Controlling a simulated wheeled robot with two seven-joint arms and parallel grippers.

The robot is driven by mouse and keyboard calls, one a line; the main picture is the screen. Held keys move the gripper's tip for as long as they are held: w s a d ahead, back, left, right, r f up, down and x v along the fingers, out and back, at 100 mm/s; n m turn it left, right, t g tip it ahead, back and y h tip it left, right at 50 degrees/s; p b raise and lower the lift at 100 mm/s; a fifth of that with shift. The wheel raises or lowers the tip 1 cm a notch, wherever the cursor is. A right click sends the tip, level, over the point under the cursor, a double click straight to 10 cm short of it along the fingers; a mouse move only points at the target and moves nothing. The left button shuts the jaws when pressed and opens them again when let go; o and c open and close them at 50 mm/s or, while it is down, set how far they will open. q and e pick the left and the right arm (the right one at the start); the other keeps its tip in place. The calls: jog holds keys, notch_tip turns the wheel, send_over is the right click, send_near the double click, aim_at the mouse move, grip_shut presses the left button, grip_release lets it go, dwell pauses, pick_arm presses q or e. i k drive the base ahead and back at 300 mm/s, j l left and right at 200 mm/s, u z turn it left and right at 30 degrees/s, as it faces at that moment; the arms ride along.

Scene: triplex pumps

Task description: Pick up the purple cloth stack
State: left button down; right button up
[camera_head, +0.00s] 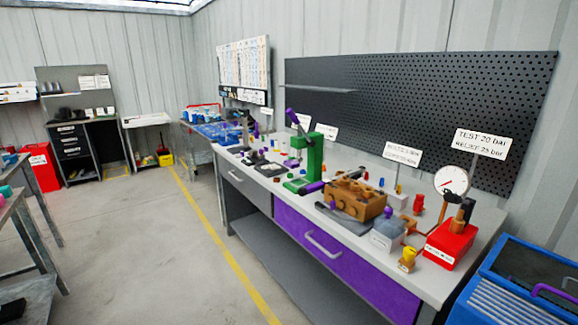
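I cannot make out a purple cloth stack for certain. On the long workbench (455,275), a grey block-like item (388,229) sits in a small white labelled box, with a small purple piece at its top; I cannot tell if it is cloth. Other purple things are the bench drawer front (345,258) and the handle of the green press (292,118). Neither of my grippers is in view.
A brown pump block (357,197) and a red box with a gauge (451,243) stand on the bench. A blue bin (530,262) is at the right. Another bench (15,208) is at the left edge. The floor (140,255) between is clear.

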aim_at(291, 164)
jog(key=i+j+u, duration=0.25)
jog(key=i+j, duration=0.15)
jog(key=i+j+u, duration=0.25)
jog(key=i, duration=0.4)
jog(key=i+j+u, duration=0.25)
jog(key=i, duration=0.3)
jog(key=i+u, duration=0.25)
jog(key=i, duration=0.3)
